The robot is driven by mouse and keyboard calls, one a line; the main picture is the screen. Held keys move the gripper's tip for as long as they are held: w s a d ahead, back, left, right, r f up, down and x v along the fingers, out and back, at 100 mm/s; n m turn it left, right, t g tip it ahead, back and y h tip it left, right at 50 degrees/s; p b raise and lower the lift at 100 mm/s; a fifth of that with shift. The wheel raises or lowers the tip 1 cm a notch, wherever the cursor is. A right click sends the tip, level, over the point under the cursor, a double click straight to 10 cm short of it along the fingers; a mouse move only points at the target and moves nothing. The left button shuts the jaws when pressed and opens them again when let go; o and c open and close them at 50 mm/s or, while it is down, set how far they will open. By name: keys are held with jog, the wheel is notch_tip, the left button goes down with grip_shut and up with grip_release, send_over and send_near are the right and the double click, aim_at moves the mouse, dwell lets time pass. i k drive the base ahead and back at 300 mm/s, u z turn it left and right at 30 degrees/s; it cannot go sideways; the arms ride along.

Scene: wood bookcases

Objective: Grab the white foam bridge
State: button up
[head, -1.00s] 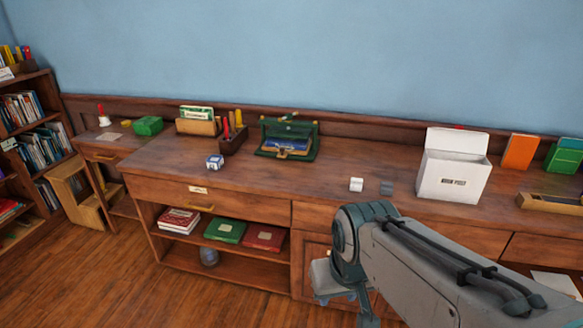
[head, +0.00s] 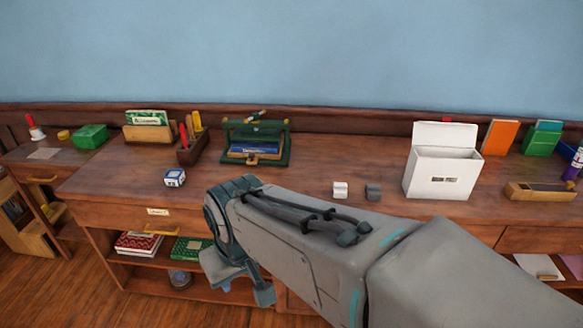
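The white foam bridge (head: 340,190) is a small white block on the wooden desk top, right of the middle in the head view. A similar grey block (head: 373,191) sits just to its right, a small gap apart. My arm reaches in from the lower right, and its end is in front of the desk, below and left of the white block. My gripper (head: 237,287) shows only in part at the arm's end, low in front of the shelves and away from the block. Its fingers are not clear enough to tell whether they are open.
A white open box (head: 438,178) stands right of the blocks. A green machine (head: 256,145) stands behind left, and a blue-and-white cube (head: 174,178) lies at the left. A wooden tray (head: 540,192) is at the far right. The desk around the white block is clear.

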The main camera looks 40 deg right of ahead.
aim_at(340, 188)
jog(key=z, duration=0.55)
jog(key=i, duration=1)
jog(key=z, duration=0.85)
